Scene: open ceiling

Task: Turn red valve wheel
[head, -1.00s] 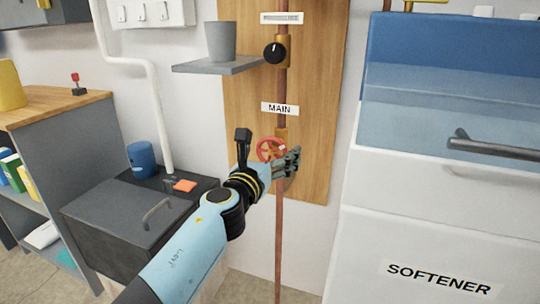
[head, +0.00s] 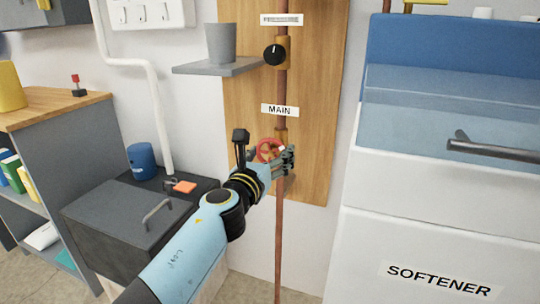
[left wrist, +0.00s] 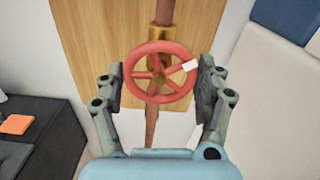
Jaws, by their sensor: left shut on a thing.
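The red valve wheel (head: 268,150) sits on a brass fitting on the vertical copper pipe, below the MAIN label (head: 280,110). In the head view the gripper hides the wheel's lower right part. My right gripper is not in view.
A black knob (head: 274,52) and a grey shelf (head: 218,66) with a grey cup (head: 221,42) are above on the wooden board (head: 315,90). A dark box (head: 125,225) stands at lower left. The white SOFTENER cabinet (head: 430,235) is close on the right.

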